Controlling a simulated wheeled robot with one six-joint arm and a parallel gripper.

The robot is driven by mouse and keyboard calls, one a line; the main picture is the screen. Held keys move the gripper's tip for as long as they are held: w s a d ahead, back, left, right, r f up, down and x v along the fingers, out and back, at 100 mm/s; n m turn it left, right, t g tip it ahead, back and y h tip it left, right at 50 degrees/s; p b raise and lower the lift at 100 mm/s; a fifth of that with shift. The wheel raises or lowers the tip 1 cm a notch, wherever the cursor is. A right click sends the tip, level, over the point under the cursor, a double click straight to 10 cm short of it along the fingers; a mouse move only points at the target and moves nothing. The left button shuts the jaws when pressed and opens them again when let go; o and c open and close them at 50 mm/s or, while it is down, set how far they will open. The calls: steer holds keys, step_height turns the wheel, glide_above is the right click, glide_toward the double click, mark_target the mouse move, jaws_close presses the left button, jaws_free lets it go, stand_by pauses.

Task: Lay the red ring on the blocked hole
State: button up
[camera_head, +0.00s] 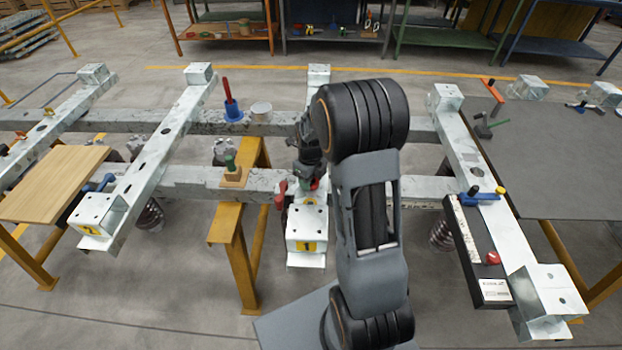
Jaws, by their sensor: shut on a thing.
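My gripper (309,172) is low over the middle bar (307,219), the one with the yellow 1 label, and partly hidden behind my arm. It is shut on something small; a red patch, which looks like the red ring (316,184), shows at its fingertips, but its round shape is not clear. A bit of green also shows at the jaws. The blocked hole cannot be made out; the part of the middle bar under the gripper and arm is hidden. Other holes show on the bar's near end block.
A red-handled clamp (281,193) stands just left of the gripper. A black box with a red knob (493,258) lies along the right bar.

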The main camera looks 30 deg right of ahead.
steer(key=shift+f, duration=0.1)
steer(key=o, duration=0.4)
steer(key=shift+f, duration=0.1)
steer(key=o, duration=0.5)
step_height(320, 180, up, 11)
steer(key=p, duration=0.1)
steer(key=s+a+r+n+t, duration=0.1)
steer(key=s+a+n, duration=0.3)
steer(key=s+n, duration=0.4)
steer(key=s+a+r+n+t, duration=0.2)
steer(key=s+n, duration=0.6)
steer(key=n, duration=1.5)
steer(key=a+r, duration=0.2)
steer(key=a, duration=0.1)
steer(key=shift+s+a+r, duration=0.15)
